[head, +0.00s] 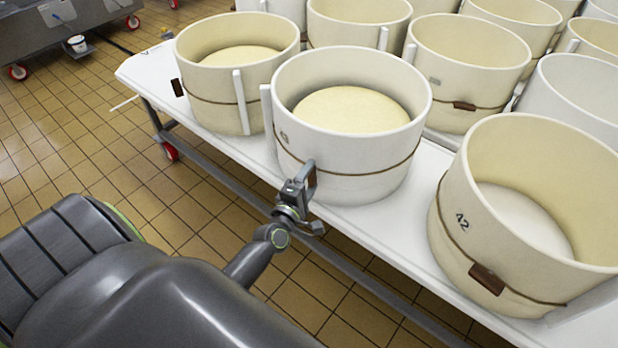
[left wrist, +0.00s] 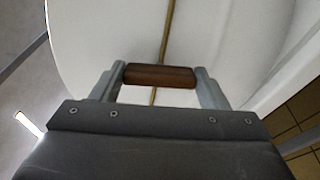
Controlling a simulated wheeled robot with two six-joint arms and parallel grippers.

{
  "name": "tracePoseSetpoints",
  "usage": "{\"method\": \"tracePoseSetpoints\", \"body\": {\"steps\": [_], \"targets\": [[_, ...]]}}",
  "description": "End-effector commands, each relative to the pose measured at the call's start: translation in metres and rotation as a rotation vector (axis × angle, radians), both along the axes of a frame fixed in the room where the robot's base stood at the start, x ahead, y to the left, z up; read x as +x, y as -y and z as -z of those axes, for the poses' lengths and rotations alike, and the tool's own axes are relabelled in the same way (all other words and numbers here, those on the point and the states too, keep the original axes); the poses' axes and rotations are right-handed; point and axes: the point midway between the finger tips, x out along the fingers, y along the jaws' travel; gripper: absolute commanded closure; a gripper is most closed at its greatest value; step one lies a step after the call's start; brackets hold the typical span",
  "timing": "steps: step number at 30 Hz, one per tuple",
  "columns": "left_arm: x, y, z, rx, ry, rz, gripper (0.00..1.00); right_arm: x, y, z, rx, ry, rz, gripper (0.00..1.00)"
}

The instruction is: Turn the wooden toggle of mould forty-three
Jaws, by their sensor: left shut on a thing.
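Mould forty-three (head: 345,150) is the white round mould at the front middle of the table, with a cord around it and a pale cheese mass (head: 350,110) inside. Its number shows small on its left side. My left gripper (head: 309,170) is at the mould's front wall. In the left wrist view the brown wooden toggle (left wrist: 160,76) lies crosswise on the cord (left wrist: 166,30), its two ends between my left gripper's fingers (left wrist: 160,84), which are shut on it. My right gripper is not in view.
Mould forty-two (head: 520,240) stands to the right on the white table (head: 405,215), its brown toggle (head: 487,279) facing front. Another mould (head: 225,105) stands close on the left. Several more fill the back. Tiled floor (head: 90,150) lies at the left.

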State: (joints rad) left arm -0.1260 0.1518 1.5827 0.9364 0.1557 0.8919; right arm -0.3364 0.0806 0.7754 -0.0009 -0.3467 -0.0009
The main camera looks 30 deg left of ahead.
Motion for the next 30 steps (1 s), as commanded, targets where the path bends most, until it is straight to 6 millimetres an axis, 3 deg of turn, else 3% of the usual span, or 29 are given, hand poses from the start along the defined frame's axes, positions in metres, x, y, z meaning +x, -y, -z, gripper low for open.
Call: {"method": "tracePoseSetpoints", "body": {"steps": [9, 24, 25, 30], "targets": [[-0.0002, 0.0003, 0.0008, 0.099, -0.016, 0.000, 0.55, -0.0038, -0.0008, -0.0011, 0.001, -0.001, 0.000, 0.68], [-0.0004, 0.0002, 0.0013, 0.116, -0.018, 0.000, 0.55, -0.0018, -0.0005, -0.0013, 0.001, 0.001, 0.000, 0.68], [-0.0004, 0.0001, 0.0013, 0.116, -0.018, 0.000, 0.28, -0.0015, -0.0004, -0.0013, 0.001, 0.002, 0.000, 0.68], [-0.0003, 0.0000, 0.0010, 0.114, -0.018, 0.000, 0.10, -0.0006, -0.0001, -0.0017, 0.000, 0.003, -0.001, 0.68]]}}
